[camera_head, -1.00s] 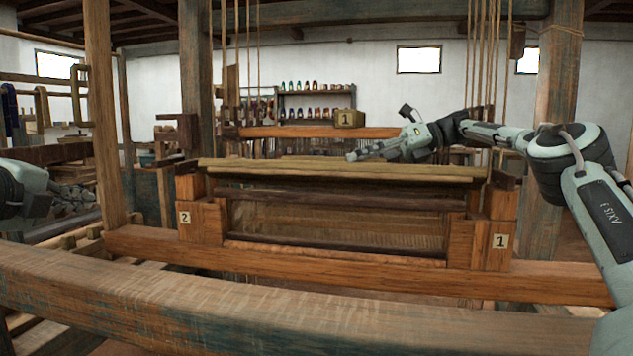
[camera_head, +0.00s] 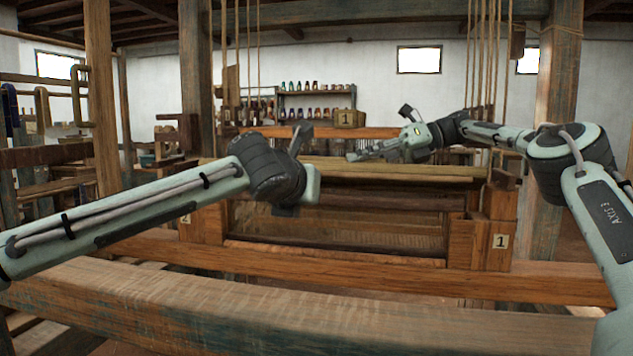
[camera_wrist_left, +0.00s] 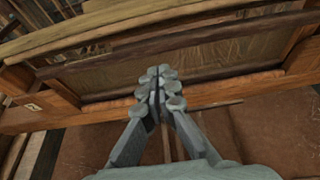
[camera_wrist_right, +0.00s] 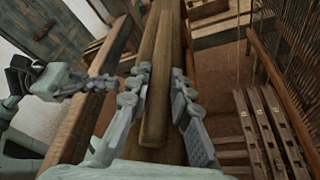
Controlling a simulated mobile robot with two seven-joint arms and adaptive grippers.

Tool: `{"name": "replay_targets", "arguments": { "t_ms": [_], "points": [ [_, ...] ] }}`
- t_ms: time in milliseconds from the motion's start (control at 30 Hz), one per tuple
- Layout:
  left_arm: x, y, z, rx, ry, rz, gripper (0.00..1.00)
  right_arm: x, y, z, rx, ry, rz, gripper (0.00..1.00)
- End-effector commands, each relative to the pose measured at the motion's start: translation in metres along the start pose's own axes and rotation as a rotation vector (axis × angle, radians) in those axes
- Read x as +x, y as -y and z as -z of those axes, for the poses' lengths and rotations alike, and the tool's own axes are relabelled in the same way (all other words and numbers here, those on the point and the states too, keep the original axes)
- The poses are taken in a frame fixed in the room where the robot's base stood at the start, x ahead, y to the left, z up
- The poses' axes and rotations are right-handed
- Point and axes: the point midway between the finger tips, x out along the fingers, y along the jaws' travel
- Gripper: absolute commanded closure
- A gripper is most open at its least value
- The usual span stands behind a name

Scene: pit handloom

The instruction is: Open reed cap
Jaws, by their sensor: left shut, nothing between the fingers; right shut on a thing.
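The reed cap (camera_head: 400,170), a long yellowish wooden beam, lies across the top of the reed frame, level in the head view. My right gripper (camera_head: 358,154) is at its upper side, right of middle. In the right wrist view its fingers straddle the cap (camera_wrist_right: 154,90) and are shut on it. My left arm reaches across the front of the frame; its wrist hides its fingers in the head view. In the left wrist view the left gripper (camera_wrist_left: 162,85) is shut and empty, in front of the lower frame beam, with the cap (camera_wrist_left: 75,38) beyond. The reed (camera_head: 350,226) shows below the cap.
A thick wooden front beam (camera_head: 350,315) crosses the foreground. Block "1" (camera_head: 499,240) stands at the frame's right end. Hanging ropes (camera_head: 483,60) and posts (camera_head: 555,110) flank the frame. A shelf of bobbins (camera_head: 315,105) is behind.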

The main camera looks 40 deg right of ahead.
Motion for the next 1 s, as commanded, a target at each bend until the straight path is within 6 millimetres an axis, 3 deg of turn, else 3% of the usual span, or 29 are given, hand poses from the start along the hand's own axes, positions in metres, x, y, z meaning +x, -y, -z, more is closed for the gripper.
{"name": "replay_targets", "arguments": {
  "t_ms": [200,300,500,1000],
  "points": [
    [0.045,0.001,0.001,-0.002,-0.001,-0.001,1.00,-0.001,0.000,0.000,0.001,0.001,0.001,1.00],
    [0.047,0.000,-0.019,-0.003,0.003,-0.001,1.00,-0.001,0.000,0.000,0.001,0.000,0.001,1.00],
    [0.052,-0.001,-0.036,-0.003,0.001,-0.002,1.00,-0.001,0.001,0.000,0.001,0.000,0.001,1.00],
    [0.053,-0.001,-0.043,-0.002,0.000,-0.001,1.00,-0.001,0.000,0.000,0.001,0.000,0.001,1.00]
  ]
}}
